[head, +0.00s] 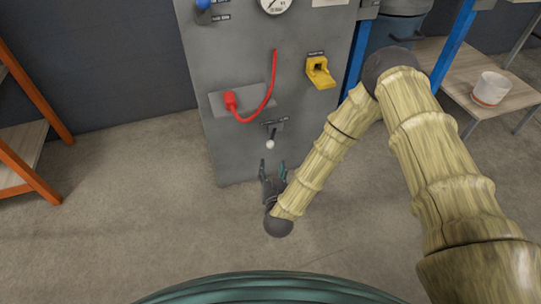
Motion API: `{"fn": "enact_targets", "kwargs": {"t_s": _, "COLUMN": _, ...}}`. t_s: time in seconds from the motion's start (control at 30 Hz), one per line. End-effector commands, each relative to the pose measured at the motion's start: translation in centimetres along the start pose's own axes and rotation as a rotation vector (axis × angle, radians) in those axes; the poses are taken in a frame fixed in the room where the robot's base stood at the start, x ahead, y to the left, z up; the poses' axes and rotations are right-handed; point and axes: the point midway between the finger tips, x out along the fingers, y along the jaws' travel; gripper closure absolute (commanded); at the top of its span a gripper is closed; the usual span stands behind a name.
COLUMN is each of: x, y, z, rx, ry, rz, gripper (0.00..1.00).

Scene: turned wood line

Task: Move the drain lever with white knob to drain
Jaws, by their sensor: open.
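The drain lever with a white knob (270,144) sticks out from the lower front of a grey machine panel (230,160). A small dark label plate (274,122) sits at the top of the lever; its text is too small to read. My gripper (272,165) is open and empty just below the white knob, its two fingers pointing up toward it. The knob lies roughly in line with the gap between the fingertips and appears apart from them. I cannot tell the depth between the fingers and the knob.
A red plug with a looped red cable (231,101) is above left of the lever. A yellow part (320,72) is above right, a blue knob (203,5) and gauge (274,3) higher. A white pot (490,89) stands on a table at right.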

Motion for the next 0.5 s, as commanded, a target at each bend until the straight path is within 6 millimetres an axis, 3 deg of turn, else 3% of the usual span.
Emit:
{"fn": "enact_targets", "kwargs": {"t_s": 0.03, "x": 0.8, "y": 0.1, "z": 1.5, "rx": 0.006, "ry": 0.03, "rz": 0.009, "gripper": 0.49}}
{"fn": "enact_targets", "kwargs": {"t_s": 0.1, "x": 1.5, "y": 0.0, "z": 1.7, "rx": 0.01, "ry": 0.07, "rz": 0.022, "gripper": 0.49}}
{"fn": "enact_targets", "kwargs": {"t_s": 0.5, "x": 3.4, "y": -0.2, "z": 1.6, "rx": 0.021, "ry": 0.177, "rz": 0.062, "gripper": 0.49}}
